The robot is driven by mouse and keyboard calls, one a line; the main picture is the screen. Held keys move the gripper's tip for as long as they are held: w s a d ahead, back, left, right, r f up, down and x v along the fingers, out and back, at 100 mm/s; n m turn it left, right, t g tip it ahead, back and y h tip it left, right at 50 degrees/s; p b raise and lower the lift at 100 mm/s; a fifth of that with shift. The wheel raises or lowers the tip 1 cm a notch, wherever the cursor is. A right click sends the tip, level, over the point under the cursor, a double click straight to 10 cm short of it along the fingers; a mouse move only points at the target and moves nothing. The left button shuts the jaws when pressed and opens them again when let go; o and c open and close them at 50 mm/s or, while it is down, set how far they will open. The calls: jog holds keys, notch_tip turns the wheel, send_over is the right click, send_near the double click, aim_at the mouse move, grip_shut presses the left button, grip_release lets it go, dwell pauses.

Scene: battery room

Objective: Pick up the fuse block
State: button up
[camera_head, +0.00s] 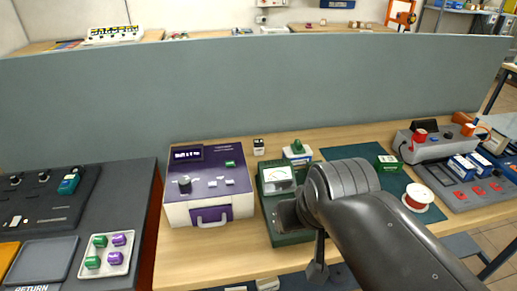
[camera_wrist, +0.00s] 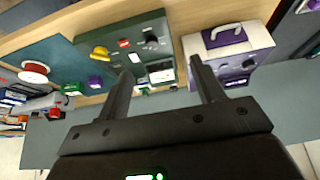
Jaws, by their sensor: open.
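No part is clearly labelled as the fuse block, so I cannot tell which one it is. Small candidates are a green block with a pale label (camera_head: 388,163) on the dark green mat, a black-and-white block (camera_head: 258,147) behind the purple-topped unit, and a green-and-white piece (camera_head: 297,150) behind the green meter box (camera_head: 279,180). The wrist view shows a purple block (camera_wrist: 95,82) beside the meter box and a green block (camera_wrist: 72,88). My gripper (camera_wrist: 162,68) is open and empty, above the meter box area. In the head view my arm hides its fingers and part of that box.
The purple-and-white unit (camera_head: 208,188) stands left of the meter box. A red-and-white spool (camera_head: 418,196) lies on the mat (camera_head: 350,151). A grey console (camera_head: 432,147) is at right. A tall grey partition (camera_head: 250,90) runs behind the bench. A tray (camera_head: 106,253) of coloured blocks is at left.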

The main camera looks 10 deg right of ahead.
jog(key=w+r, duration=0.4)
jog(key=w, duration=0.8)
jog(key=g, duration=0.1)
send_over(259, 143)
jog(key=s, duration=0.3)
notch_tip(259, 143, down, 17)
jog(key=x, duration=1)
jog(key=shift+r, duration=0.1)
jog(key=shift+c, duration=0.5)
jog(key=c, duration=1)
